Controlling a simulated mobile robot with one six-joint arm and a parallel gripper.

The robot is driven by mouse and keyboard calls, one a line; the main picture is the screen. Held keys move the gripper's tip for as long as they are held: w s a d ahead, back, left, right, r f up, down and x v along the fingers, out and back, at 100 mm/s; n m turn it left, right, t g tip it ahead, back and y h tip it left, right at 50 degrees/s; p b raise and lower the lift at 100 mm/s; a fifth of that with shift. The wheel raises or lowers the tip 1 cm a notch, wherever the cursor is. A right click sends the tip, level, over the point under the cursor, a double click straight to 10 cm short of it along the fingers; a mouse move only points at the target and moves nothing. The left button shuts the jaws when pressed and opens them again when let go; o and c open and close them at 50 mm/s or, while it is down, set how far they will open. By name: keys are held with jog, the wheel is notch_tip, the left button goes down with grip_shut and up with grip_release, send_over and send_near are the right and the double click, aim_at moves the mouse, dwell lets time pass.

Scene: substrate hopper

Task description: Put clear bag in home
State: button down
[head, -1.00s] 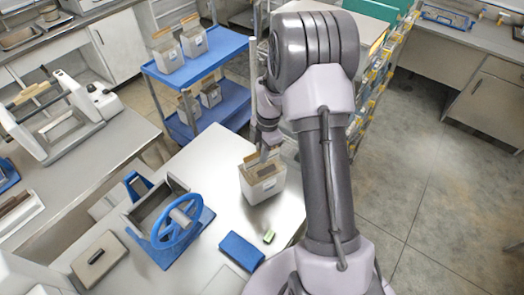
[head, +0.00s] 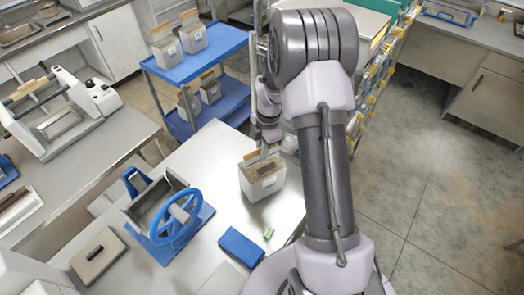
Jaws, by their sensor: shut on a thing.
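The clear bag (head: 262,183) is a pale, see-through bag with brown filling and a tan strip along its top. It is upright at the right part of the metal table (head: 215,160). My gripper (head: 268,150) is above it, shut on its top edge. The fingertips are small and partly hidden by the bag's top and my arm. I cannot tell whether the bag's base touches the table. No place marked as home can be made out.
A blue cart (head: 205,60) behind holds several similar bags. A rack with yellow-fronted bins (head: 378,85) stands behind my arm.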

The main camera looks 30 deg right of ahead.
jog(key=shift+f, duration=0.2)
jog(key=c, duration=1.4)
grip_release()
